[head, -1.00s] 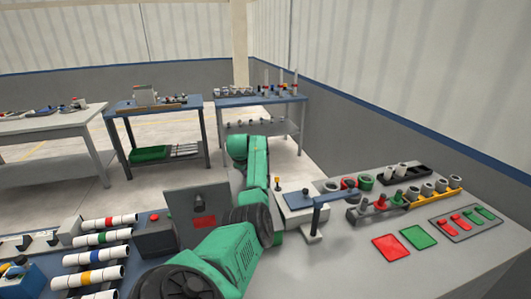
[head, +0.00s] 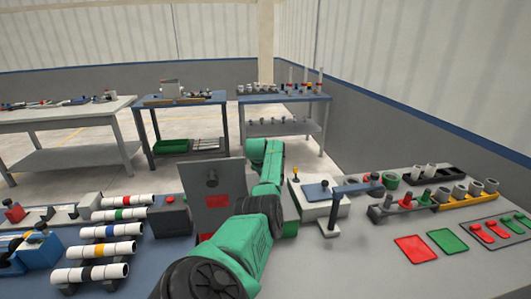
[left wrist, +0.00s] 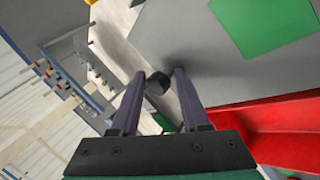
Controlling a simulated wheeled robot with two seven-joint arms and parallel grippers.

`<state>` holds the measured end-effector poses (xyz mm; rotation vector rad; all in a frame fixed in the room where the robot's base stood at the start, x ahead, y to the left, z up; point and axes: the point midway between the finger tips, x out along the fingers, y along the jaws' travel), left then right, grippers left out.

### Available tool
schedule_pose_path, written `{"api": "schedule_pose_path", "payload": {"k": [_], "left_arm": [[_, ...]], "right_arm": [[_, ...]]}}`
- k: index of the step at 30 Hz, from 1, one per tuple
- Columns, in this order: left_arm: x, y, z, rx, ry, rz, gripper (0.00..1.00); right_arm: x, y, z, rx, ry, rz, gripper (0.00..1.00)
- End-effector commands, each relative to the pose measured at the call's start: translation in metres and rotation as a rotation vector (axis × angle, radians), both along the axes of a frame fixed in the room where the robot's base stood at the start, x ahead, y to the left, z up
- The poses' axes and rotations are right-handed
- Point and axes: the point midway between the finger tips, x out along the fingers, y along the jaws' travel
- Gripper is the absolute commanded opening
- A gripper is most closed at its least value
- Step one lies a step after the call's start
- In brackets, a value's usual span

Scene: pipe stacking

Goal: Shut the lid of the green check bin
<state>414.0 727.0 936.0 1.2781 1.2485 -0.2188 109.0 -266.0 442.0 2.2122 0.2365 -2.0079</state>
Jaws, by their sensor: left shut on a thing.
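In the left wrist view my left gripper (left wrist: 166,74) is shut on a dark knob (left wrist: 157,86). The knob stands on a grey lid plate (left wrist: 190,45) with a green square (left wrist: 262,22), the green check bin's lid. In the head view my green left arm reaches out over the bench and its gripper is hidden. A bit of green (head: 290,229) shows just right of the arm; most of that bin is hidden. An upright grey lid (head: 231,172) with a knob and red square stands left of the arm. My right gripper is not in view.
A red wall (left wrist: 285,122) is close to the gripper in the wrist view. A post with a blue arm (head: 333,231) and a white box (head: 310,207) stand right of my arm. Striped white pipes (head: 112,228) lie at left. Red and green pads (head: 416,249) lie at right.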

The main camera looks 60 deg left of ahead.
Motion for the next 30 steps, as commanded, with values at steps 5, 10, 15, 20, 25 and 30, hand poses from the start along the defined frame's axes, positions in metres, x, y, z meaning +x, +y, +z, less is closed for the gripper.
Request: {"api": "schedule_pose_path", "payload": {"k": [5, 10, 15, 20, 25, 30], "left_arm": [[-0.002, 0.003, -0.001, 0.013, 0.001, 0.002, 0.53], [-0.002, 0.003, -0.002, 0.012, 0.004, 0.002, 0.63], [-0.003, 0.002, -0.004, 0.01, 0.007, 0.001, 0.63], [-0.003, 0.002, -0.005, 0.007, 0.009, 0.001, 0.63], [-0.003, 0.0, -0.004, 0.005, 0.009, 0.0, 0.63], [-0.005, -0.005, 0.005, 0.008, 0.006, -0.002, 0.63]], "right_arm": [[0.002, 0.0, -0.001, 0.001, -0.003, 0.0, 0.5], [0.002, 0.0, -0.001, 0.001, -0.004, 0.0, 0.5], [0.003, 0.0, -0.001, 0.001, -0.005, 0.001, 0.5], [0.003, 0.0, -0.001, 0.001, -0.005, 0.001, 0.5], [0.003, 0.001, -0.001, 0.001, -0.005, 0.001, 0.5], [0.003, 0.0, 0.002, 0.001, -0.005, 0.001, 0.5]]}}
